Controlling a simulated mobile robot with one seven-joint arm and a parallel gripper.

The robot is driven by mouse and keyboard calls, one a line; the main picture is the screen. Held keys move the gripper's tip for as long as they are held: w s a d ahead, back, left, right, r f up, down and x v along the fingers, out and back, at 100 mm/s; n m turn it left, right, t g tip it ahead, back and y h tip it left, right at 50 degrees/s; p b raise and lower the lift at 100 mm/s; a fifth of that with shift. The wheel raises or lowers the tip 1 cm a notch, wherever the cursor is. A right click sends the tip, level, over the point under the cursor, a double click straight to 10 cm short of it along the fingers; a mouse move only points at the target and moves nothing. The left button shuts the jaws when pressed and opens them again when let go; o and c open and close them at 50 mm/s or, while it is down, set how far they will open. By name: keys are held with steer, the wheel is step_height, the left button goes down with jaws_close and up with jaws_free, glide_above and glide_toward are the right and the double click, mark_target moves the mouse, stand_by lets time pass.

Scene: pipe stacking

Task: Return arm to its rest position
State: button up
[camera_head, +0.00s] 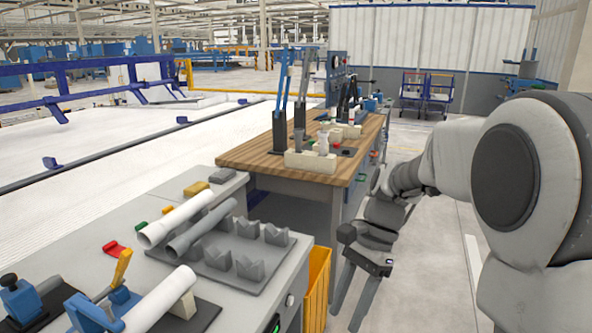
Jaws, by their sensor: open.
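My gripper (350,305) hangs at the end of my arm (430,165), right of centre. Its two fingers are spread apart and point down, with nothing between them. It is beside the grey workbench's right end, in front of the wooden table, apart from the pipes. A white pipe (180,219) and a grey pipe (203,228) lie side by side on a dark plate with several grey V-blocks (247,229). Another white pipe (158,303) lies at the front left, by a blue clamp with a yellow handle.
The grey workbench (85,240) fills the lower left. A yellow bin (316,287) stands at its right end, just left of my gripper. A wooden table (255,151) with tools stands behind. Bare floor (425,275) shows between my gripper and upper arm.

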steer(key=s+d+r+n+t+h, duration=0.45)
steer(key=s+r+n+t, duration=0.25)
steer(key=s+n+t, duration=0.35)
step_height(320, 180, up, 17)
steer(key=s+n+g+p, duration=0.1)
steer(key=s+p, duration=0.1)
steer(key=p, duration=1.5)
steer(key=shift+s+d+y, duration=0.15)
steer(key=shift+d+y, duration=0.1)
steer(key=shift+y, duration=0.1)
